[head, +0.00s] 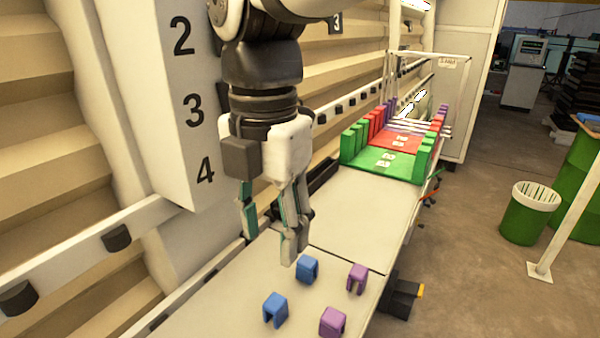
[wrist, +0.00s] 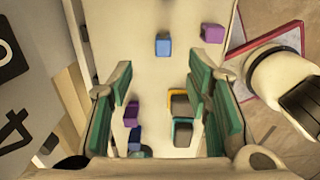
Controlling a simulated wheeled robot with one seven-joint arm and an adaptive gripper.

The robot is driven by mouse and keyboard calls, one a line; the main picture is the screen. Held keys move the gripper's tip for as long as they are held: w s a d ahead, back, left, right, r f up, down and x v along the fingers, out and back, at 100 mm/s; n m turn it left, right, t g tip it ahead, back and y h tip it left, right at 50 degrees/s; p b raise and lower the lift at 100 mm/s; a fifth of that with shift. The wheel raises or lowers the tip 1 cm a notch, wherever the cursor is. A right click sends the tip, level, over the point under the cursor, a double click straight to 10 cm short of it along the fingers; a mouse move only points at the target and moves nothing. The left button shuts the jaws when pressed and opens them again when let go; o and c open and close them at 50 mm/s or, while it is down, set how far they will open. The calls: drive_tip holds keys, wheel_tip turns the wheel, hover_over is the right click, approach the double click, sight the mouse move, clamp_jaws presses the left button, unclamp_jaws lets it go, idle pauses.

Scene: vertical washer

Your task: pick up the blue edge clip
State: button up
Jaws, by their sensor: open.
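Two blue edge clips lie on the pale table in the head view, one (head: 307,269) just in front of my gripper and one (head: 275,310) nearer the front. My gripper (head: 270,238) points down above the table, its fingers spread and empty. In the wrist view a blue clip (wrist: 163,44) lies ahead of the open fingers (wrist: 163,88), apart from them. Another blue clip (wrist: 134,138) shows low by the left finger, partly hidden. I cannot tell for sure which blue clip in one view matches which in the other.
Purple clips (head: 357,278) (head: 333,322) lie right of the blue ones; purple ones (wrist: 212,33) (wrist: 131,113) also show in the wrist view. Dark pieces with coloured edges (wrist: 182,132) lie near the right finger. A green and red rack (head: 385,163) stands far back. The table between is clear.

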sight(277, 299)
wheel_tip(277, 299, down, 8)
drive_tip(key=shift+r, duration=0.25)
drive_tip(key=shift+s+d+f+p, duration=0.1)
drive_tip(key=shift+s+f+p, duration=0.1)
drive_tip(key=shift+f, duration=0.7)
drive_tip(key=shift+s+a+f+p, duration=0.1)
drive_tip(key=shift+f+p, duration=0.15)
drive_tip(key=shift+f, duration=0.65)
drive_tip(key=shift+s+d+f+p, duration=0.1)
drive_tip(key=shift+f+p, duration=0.1)
drive_tip(key=shift+f, duration=0.7)
drive_tip(key=shift+c, duration=0.2)
drive_tip(key=c, duration=0.8)
